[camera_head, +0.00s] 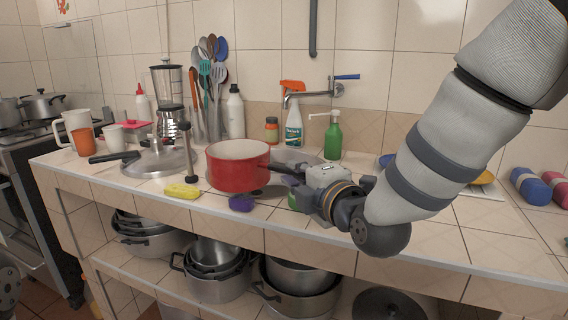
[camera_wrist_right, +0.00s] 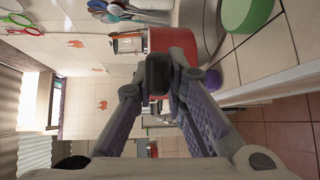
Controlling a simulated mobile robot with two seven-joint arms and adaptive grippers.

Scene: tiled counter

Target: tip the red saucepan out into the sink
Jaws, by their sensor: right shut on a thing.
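The red saucepan (camera_head: 237,172) has a pale inside and is upright near the front of the counter, overlapping the left part of the sink (camera_head: 296,157). I cannot tell whether its base touches the counter. No contents show inside it. My right gripper (camera_head: 292,184) is to the right of the pan, shut on its black handle. In the right wrist view the dark handle end (camera_wrist_right: 158,72) is between my fingers, with the red pan wall (camera_wrist_right: 172,40) beyond and the metal sink rim (camera_wrist_right: 208,35) beside it. My left gripper is not in view.
A yellow sponge (camera_head: 182,191) and a purple item (camera_head: 241,203) lie near the front edge. A metal lid (camera_head: 160,160) is to the left. The tap (camera_head: 318,94), spray bottle (camera_head: 293,128) and green soap bottle (camera_head: 333,138) stand behind the sink. Pots fill the shelf below.

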